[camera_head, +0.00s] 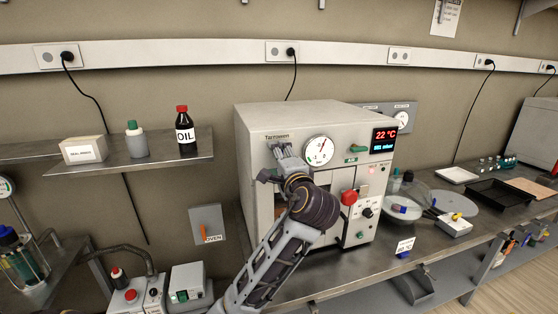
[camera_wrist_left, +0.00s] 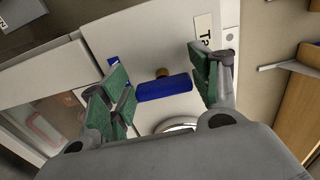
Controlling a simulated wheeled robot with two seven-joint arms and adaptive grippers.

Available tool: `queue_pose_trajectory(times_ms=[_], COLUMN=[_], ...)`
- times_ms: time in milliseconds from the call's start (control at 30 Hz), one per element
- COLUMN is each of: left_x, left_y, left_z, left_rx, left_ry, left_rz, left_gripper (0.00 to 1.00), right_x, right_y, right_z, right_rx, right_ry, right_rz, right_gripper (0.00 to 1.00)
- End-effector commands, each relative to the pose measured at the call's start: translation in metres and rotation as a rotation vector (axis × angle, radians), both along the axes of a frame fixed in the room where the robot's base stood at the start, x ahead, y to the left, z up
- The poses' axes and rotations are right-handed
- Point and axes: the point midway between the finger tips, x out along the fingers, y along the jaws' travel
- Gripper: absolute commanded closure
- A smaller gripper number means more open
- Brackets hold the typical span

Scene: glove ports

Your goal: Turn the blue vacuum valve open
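The blue vacuum valve (camera_wrist_left: 164,89) shows in the left wrist view as a blue bar handle on a brass stem on the pale front of the oven (camera_head: 350,126). My left gripper (camera_wrist_left: 162,88) is open, its green-padded fingers on either side of the bar. A small gap seems to show at each end, though contact is hard to judge. My right gripper is not in view.
A round gauge (camera_head: 318,150) is just right of my left gripper. A green handle (camera_head: 358,148), a red knob (camera_head: 349,197) and a display (camera_head: 384,140) are farther right. A shelf (camera_head: 180,155) with an oil bottle (camera_head: 185,132) is on the left.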

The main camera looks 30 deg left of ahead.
Motion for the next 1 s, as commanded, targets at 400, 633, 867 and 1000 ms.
queue_pose_trajectory(times_ms=[400,633,867,1000], left_x=[-0.001,-0.008,-0.026,-0.040], left_y=[-0.001,-0.010,-0.032,-0.048], left_z=[0.002,0.001,0.001,0.001], left_rx=[0.002,0.002,0.000,0.002], left_ry=[-0.002,-0.002,-0.003,-0.001], left_rz=[0.000,-0.001,-0.002,-0.003], left_gripper=[0.29,0.29,0.29,0.29], right_x=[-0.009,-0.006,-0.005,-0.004], right_y=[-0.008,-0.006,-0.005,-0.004], right_z=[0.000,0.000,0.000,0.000], right_rx=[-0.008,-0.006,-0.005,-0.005], right_ry=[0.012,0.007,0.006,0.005], right_rz=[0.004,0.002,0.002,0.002], right_gripper=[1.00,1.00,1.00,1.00])
